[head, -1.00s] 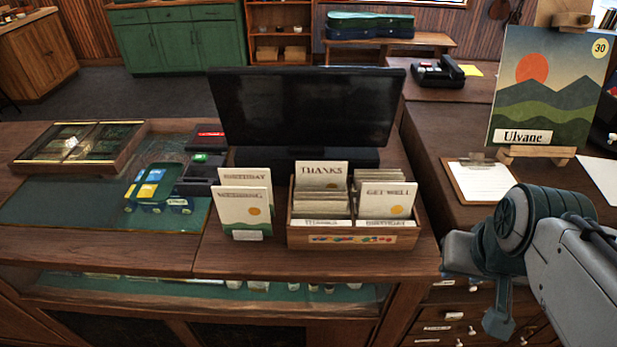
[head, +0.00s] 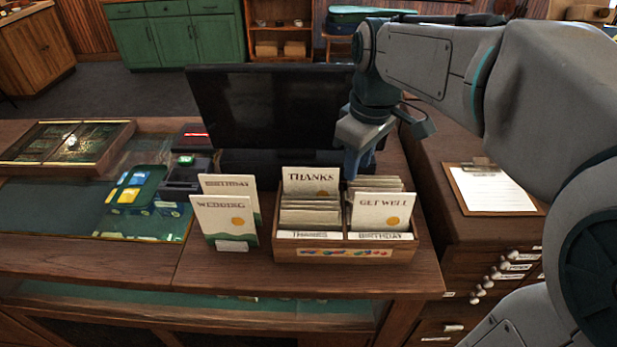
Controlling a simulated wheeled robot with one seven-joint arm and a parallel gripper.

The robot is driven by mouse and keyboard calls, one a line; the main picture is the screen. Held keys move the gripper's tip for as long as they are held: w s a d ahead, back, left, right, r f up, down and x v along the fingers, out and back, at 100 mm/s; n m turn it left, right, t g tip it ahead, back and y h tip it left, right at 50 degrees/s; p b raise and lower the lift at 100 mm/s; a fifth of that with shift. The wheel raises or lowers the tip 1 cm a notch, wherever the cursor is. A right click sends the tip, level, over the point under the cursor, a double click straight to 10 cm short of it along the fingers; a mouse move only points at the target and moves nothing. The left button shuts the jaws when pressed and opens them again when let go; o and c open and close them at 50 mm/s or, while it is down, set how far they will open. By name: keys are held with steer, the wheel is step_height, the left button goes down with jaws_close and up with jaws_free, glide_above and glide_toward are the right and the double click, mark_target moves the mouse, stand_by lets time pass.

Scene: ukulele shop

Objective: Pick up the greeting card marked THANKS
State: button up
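The THANKS card (head: 310,180) stands upright at the back of the left compartment of a wooden card box (head: 345,252) on the counter. Its title shows above the shorter cards in front of it; its lower part is hidden. My gripper (head: 351,170) points down just to the right of the THANKS card, above the back of the box. I see its fingers nearly edge-on, so their opening does not show. No card is visible in it.
A GET WELL card (head: 381,211) stands in the right compartment. WEDDING (head: 225,221) and BIRTHDAY (head: 230,184) cards stand left of the box. A dark monitor (head: 265,105) rises close behind. A clipboard (head: 492,188) lies on the right counter.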

steer(key=w+a+f+n+g+b, duration=0.1)
steer(key=w+a+f+n+g, duration=0.1)
steer(key=w+a+n, duration=0.65)
glide_above(311, 194)
steer(key=w, duration=0.2)
steer(key=shift+m+h, duration=0.25)
steer(key=shift+h, duration=0.05)
steer(key=f, duration=0.6)
steer(key=shift+s, duration=0.2)
steer(key=f+p, duration=0.1)
steer(key=f, duration=0.1)
steer(key=s+f, duration=0.1)
steer(key=f, duration=0.1)
steer(key=shift+f+p, duration=0.15)
steer(key=shift+p, duration=0.2)
steer(key=shift+f, duration=0.5)
jaws_close()
